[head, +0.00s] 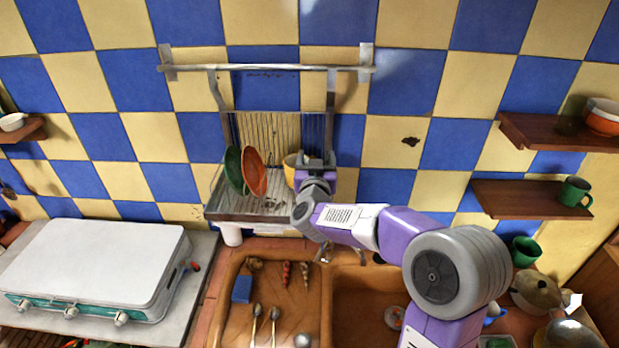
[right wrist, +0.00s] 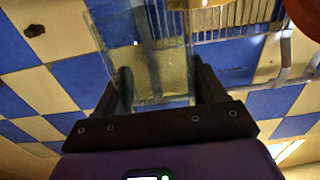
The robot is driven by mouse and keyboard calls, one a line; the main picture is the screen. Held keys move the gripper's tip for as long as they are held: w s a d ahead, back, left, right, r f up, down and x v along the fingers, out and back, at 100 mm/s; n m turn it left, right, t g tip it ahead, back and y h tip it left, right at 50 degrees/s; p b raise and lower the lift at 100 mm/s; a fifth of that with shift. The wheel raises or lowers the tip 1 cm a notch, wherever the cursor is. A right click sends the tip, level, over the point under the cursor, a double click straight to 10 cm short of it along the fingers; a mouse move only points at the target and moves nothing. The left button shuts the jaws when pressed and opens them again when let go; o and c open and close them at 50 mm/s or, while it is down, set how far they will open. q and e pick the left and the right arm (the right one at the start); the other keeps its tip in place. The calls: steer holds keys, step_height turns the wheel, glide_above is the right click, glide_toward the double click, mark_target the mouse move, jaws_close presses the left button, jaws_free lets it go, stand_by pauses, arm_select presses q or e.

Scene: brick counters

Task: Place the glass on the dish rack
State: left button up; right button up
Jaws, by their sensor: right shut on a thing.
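The dish rack (head: 231,213) hangs on the wall below a metal rail, and its wires show in the right wrist view (right wrist: 232,32). My right gripper (head: 316,163) is at the right end of the rack, in front of its back wires. In the right wrist view the gripper (right wrist: 163,85) is shut on a clear glass (right wrist: 148,58). I cannot make out the glass clearly in the head view. From the frames I cannot tell whether the glass touches the rack. My left gripper is not in view.
A green plate (head: 233,169), an orange plate (head: 253,172) and a yellow bowl (head: 290,167) stand in the rack, the bowl close beside my gripper. The sink (head: 238,330) lies below. A white-lidded stove (head: 95,255) is at left. Wooden shelves (head: 525,200) are at right.

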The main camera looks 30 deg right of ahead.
steer(key=shift+w+f, duration=0.2)
steer(key=shift+f, duration=2.5)
steer(key=shift+f, duration=0.2)
steer(key=o, duration=0.9)
steer(key=shift+r, duration=0.25)
steer(key=b+v, duration=0.2)
steer(key=v, duration=1)
steer(key=shift+s, duration=0.15)
steer(key=shift+f, duration=0.1)
